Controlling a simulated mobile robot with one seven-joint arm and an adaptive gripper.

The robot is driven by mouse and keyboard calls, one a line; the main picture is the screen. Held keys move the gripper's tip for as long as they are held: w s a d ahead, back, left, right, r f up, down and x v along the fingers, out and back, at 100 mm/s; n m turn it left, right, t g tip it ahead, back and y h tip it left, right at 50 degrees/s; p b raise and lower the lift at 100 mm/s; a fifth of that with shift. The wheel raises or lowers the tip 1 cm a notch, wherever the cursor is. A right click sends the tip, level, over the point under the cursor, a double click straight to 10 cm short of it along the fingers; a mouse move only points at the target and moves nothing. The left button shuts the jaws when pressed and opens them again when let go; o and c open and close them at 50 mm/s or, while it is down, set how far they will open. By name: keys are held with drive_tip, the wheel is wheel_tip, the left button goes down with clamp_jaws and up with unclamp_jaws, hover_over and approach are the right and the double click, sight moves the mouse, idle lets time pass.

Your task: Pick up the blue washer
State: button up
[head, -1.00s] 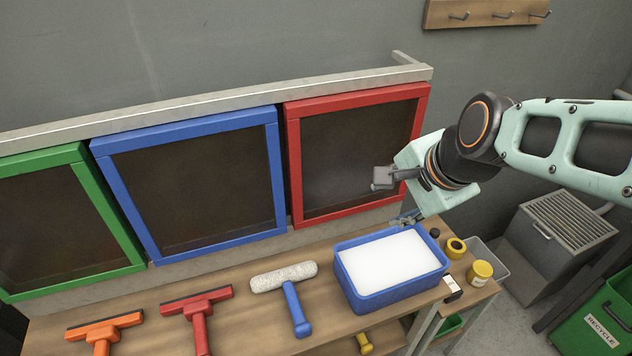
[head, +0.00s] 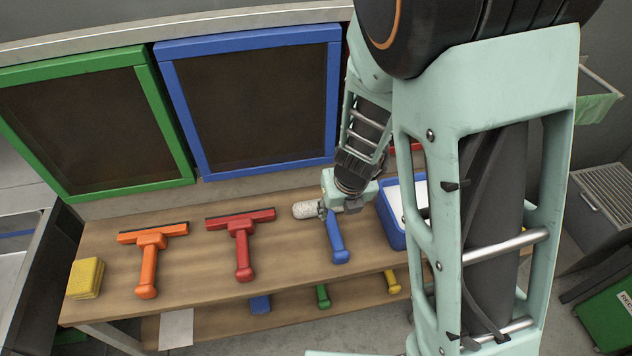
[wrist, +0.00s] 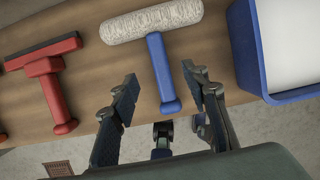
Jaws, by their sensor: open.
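The blue washer has a fluffy white head and a blue handle (head: 338,243). It lies on the wooden bench, and my arm and gripper cover part of it in the head view. In the wrist view the whole washer shows, with its white head (wrist: 152,21) at the top and its handle pointing down. My gripper (wrist: 163,82) is open and empty. Its two fingers appear on either side of the lower handle, apart from it. In the head view my gripper (head: 332,212) is over the washer, near where head and handle meet.
A red squeegee (head: 241,250) and an orange squeegee (head: 148,265) lie to the left, with yellow sponges (head: 86,278) beyond. A blue tray (head: 389,222) with white contents stands close on the right. Blue and green framed panels rise behind. A lower shelf holds several small items.

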sight(333, 225)
drive_tip(key=b+x, duration=0.3)
drive_tip(key=x, duration=0.3)
drive_tip(key=shift+s+f+b, duration=0.15)
drive_tip(key=shift+s+b, duration=0.05)
drive_tip(key=shift+b, duration=0.15)
drive_tip(key=shift+b+x, duration=1.4)
drive_tip(key=shift+x, duration=1.1)
drive_tip(key=shift+s+f, duration=0.1)
drive_tip(key=shift+f, duration=0.2)
drive_tip(key=shift+c, duration=0.3)
clamp_jaws()
drive_tip(key=shift+r, duration=0.1)
